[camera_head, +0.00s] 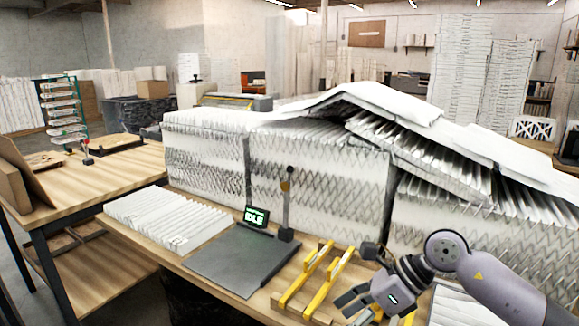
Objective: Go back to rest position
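My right arm comes in from the right, and its gripper (358,309) hangs low over the front of the table, just right of a wooden fixture with yellow bars (320,278). Its fingers look apart, with nothing seen between them. The fingertips are close to the bottom edge of the picture. My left gripper is not in view. A stack of white pleated filters (165,218) lies flat on the table at the left. Large blocks of white pleated filters (318,180) stand along the back of the table, with tilted ones on top at the right.
A dark flat plate (238,262) with a small green-lit display (256,216) and an upright post (287,205) is on the table. Another wooden table (100,178) stands at the left, with a gap between. More white stacks (482,80) fill the background.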

